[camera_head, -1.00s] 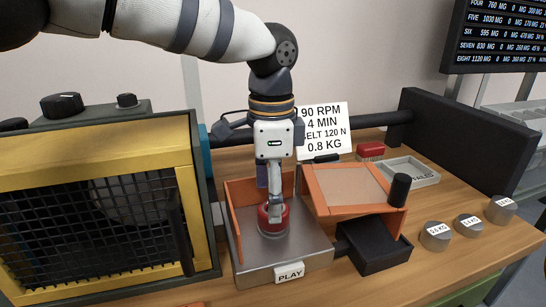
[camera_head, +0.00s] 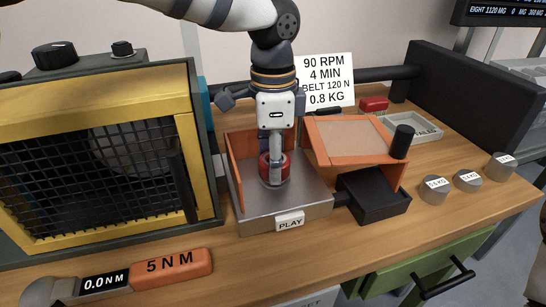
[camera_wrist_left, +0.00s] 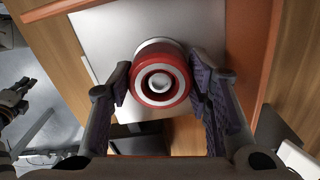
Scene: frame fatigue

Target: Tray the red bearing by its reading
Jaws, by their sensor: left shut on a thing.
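The red bearing (camera_head: 264,172), a red ring with a pale metal core, is at the grey metal plate of the PLAY stand (camera_head: 300,203). My left gripper (camera_head: 276,158) points down and is shut on the bearing. In the left wrist view, the bearing (camera_wrist_left: 162,80) sits between the two fingers. I cannot tell whether it bears on the plate. The stand's readout is not visible, only its PLAY label (camera_head: 290,221). A dark open tray (camera_head: 374,196) is right of the stand. What seems to be my right gripper (camera_wrist_left: 14,100) shows at the left wrist view's edge, its fingers unclear.
An orange-framed sloped board (camera_head: 346,138) and black cylinder (camera_head: 402,141) stand beside the dark tray. A grey labelled tray (camera_head: 425,132) is behind. Several labelled weights (camera_head: 467,180) stand right. A caged machine (camera_head: 95,160) fills the left; a 5 NM wrench (camera_head: 170,266) lies in front.

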